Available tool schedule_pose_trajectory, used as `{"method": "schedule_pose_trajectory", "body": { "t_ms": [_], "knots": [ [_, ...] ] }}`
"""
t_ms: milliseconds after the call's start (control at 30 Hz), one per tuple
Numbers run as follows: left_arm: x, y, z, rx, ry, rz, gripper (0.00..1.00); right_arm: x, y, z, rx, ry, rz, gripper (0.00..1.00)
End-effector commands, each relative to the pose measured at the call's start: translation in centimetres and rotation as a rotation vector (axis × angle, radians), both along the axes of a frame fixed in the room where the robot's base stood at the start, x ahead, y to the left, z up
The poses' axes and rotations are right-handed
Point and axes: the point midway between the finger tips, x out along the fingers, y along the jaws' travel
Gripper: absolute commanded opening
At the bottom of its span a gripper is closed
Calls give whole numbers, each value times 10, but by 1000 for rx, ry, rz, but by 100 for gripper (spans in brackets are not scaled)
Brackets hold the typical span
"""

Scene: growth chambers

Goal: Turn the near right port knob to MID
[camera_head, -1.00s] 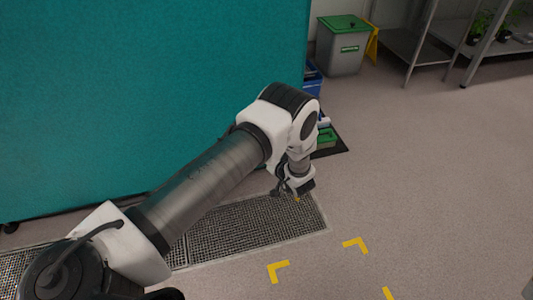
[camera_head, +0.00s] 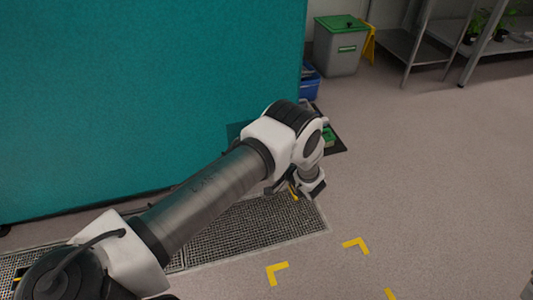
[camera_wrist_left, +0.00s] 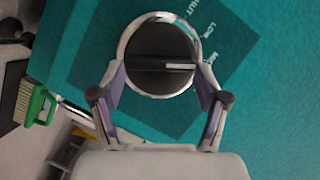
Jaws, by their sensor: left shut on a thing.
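The port knob (camera_wrist_left: 158,50) is a black dial in a bright metal ring, seen in the left wrist view. A raised bar crosses it, with a white mark pointing right. A dark label plate (camera_wrist_left: 228,50) behind it reads LOW, part of SHUT, and a partly covered word starting with M beside a finger. My left gripper (camera_wrist_left: 160,78) is shut on the knob, one finger at each side of the ring. In the head view my arm hides the knob; the plate's corner (camera_head: 236,130) shows.
The teal chamber wall (camera_head: 120,90) fills the left. A floor grating (camera_head: 245,228) lies below my arm. A grey bin with a green lid (camera_head: 338,45), a blue crate (camera_head: 311,86) and a steel shelf (camera_head: 425,60) stand behind. The right floor is open.

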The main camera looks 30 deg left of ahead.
Motion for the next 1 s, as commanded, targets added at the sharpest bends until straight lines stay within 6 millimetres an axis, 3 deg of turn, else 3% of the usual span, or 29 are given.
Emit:
{"method": "schedule_pose_trajectory", "body": {
  "t_ms": [333, 367, 400, 767, 867, 1000],
  "knots": [
    [1, 0, 0, 1, 1, -2, 40, 0, 0, 0, 0, 0, 0, 0],
    [1, 0, 0, 1, 0, -2, 85, 0, 0, 0, 0, 0, 0, 0],
    [1, 0, 0, 1, 0, -2, 100, 0, 0, 0, 0, 0, 0, 0],
    [0, -1, 0, 1, 0, -2, 100, 0, 0, 0, 0, 0, -1, 0],
    [-2, -9, 2, 1, 1, -5, 100, 0, 0, 0, 0, 0, -1, 0],
    [-12, -35, 7, 1, 2, -6, 100, 0, 0, 0, 0, 0, 0, 0]
  ]
}}
